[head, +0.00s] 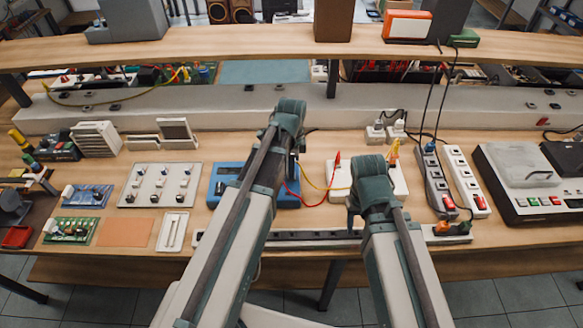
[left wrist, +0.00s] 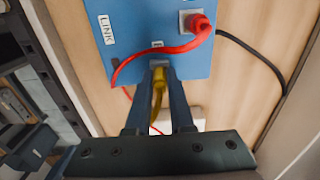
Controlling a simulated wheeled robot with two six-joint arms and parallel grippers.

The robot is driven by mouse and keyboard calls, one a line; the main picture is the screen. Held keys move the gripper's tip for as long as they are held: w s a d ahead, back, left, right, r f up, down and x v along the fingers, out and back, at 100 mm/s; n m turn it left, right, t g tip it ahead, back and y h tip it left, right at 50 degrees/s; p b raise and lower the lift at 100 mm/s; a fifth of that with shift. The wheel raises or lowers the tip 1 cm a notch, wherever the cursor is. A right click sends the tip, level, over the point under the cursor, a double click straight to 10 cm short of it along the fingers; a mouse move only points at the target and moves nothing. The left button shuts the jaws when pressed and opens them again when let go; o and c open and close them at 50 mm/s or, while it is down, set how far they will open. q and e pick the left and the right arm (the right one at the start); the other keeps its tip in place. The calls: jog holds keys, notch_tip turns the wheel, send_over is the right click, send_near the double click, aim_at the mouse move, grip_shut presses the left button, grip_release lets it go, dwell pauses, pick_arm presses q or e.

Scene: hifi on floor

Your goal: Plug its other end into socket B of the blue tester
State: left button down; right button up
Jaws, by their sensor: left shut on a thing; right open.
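The blue tester (head: 222,186) lies on the bench, largely covered by my left arm in the head view. In the left wrist view the blue tester (left wrist: 135,65) shows a "LINK" label and a red plug (left wrist: 199,22) in one socket. My left gripper (left wrist: 159,72) is shut on the yellow lead's plug (left wrist: 157,90), its tips at the grey socket (left wrist: 159,62) below a small, partly covered label that looks like B. I cannot tell how far the plug is in. My right gripper (head: 370,205) is open over the front of the white board (head: 398,180).
The red lead (left wrist: 150,53) crosses just above my left fingertips, and a black cable (left wrist: 262,62) runs along the right. Power strips (head: 437,185) stand right of the white board. A grey switch panel (head: 160,185) lies left of the tester. A shelf (head: 250,42) spans the back.

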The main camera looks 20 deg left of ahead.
jog(key=shift+f, duration=0.1)
dwell(0.4)
pick_arm(q)
jog(key=c, duration=0.7)
grip_release()
notch_tip(320, 180, up, 14)
jog(key=p, duration=1.3)
jog(key=shift+f+p, duration=0.15)
jog(key=shift+p, duration=0.25)
pick_arm(e)
notch_tip(320, 180, up, 14)
pick_arm(q)
notch_tip(320, 180, up, 5)
jog(key=p, duration=0.5)
pick_arm(e)
notch_tip(320, 180, up, 5)
jog(key=shift+f, duration=0.1)
pick_arm(q)
jog(key=shift+f, duration=0.1)
pick_arm(e)
jog(key=shift+f, duration=0.1)
